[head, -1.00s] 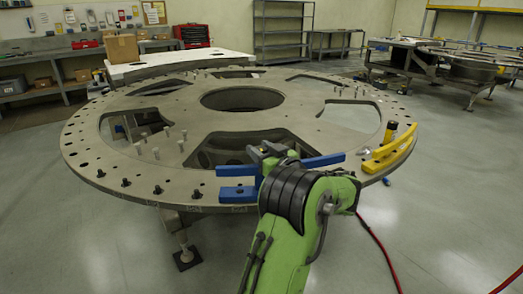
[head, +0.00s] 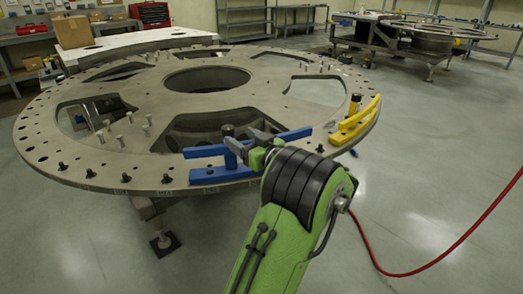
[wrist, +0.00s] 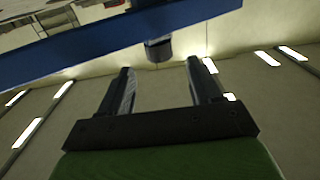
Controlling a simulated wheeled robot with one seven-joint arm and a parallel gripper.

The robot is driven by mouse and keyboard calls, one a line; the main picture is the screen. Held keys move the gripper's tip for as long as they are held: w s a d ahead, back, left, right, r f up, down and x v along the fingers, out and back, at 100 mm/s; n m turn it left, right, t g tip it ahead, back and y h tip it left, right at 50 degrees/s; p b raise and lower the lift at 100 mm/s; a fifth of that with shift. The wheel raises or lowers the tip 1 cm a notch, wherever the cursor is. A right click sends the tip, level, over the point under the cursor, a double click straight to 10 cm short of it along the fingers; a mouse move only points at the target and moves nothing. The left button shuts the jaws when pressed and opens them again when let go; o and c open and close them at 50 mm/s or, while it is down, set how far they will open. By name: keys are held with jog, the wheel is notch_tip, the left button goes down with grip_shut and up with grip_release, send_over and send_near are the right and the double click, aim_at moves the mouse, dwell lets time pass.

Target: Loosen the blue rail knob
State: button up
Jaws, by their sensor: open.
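The blue rail (head: 292,134) lies at the near edge of the large round grey turret plate (head: 112,165), with a lower blue block (head: 208,174) in front of it. A dark knob (head: 228,130) stands at the rail, partly behind my gripper. My gripper (head: 238,141) is open at the rail's middle. In the wrist view the blue rail (wrist: 110,32) crosses the top, and a dark short cylinder with a grey end, seemingly the knob (wrist: 158,50), projects from it. It is beyond the two open fingers (wrist: 159,78), roughly in line with the gap, with nothing between them.
A yellow rail (head: 356,124) with a yellow and black knob (head: 354,103) sits on the plate's right edge. Several black bolts (head: 165,178) line the near rim. A red hose (head: 430,262) trails at right.

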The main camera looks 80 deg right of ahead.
jog(key=v, duration=0.8)
jog(key=shift+a+p, duration=0.25)
jog(key=shift+p, duration=0.05)
jog(key=shift+s, duration=0.15)
